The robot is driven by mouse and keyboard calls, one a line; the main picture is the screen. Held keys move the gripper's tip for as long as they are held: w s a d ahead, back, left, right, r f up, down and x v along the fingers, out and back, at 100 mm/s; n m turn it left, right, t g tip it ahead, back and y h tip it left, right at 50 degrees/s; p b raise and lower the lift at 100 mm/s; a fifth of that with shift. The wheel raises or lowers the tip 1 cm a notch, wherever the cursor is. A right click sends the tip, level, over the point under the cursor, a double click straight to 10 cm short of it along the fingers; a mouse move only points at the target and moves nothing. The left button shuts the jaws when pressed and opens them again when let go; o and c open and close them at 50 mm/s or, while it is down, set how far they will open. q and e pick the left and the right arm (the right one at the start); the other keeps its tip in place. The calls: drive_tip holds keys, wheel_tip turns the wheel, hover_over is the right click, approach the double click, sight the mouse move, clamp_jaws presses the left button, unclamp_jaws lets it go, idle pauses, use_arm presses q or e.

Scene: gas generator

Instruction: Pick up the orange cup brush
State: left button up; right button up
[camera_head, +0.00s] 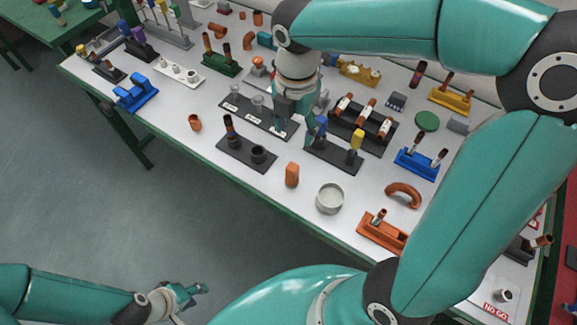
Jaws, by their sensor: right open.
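I cannot tell for certain which thing is the orange cup brush. A small orange piece with a wider base (257,66) stands on the table left of my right gripper and is the likeliest. My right gripper (297,123) is open and points down over the middle of the table. It is by the right end of a dark tray (240,107) and the left end of a dark holder (318,155) with a blue-topped and a yellow-topped piece. Its fingers partly hide what lies behind them. My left gripper (187,296) is low at the left, off the table, with nothing visible in it.
An orange block (291,175), a grey round dish (330,198) and an orange curved pipe (403,194) stand near the front edge. A black rack with copper tubes (362,126) is right of the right gripper. A green table (75,28) is at the upper left.

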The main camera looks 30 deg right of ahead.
sight(293, 166)
drive_tip(key=f, duration=1)
drive_tip(key=shift+s+d+f, duration=0.2)
drive_tip(key=shift+d+f, duration=0.05)
drive_tip(key=shift+f, duration=0.1)
drive_tip(key=shift+w+a+f, duration=0.1)
drive_tip(key=shift+a+f, duration=0.1)
drive_tip(key=shift+f, duration=1.1)
drive_tip(key=shift+w+a+f, duration=0.1)
drive_tip(key=shift+a+f, duration=0.1)
drive_tip(key=shift+f, duration=1.1)
drive_tip(key=c, duration=1)
drive_tip(key=shift+c, duration=0.3)
drive_tip(key=shift+r, duration=0.2)
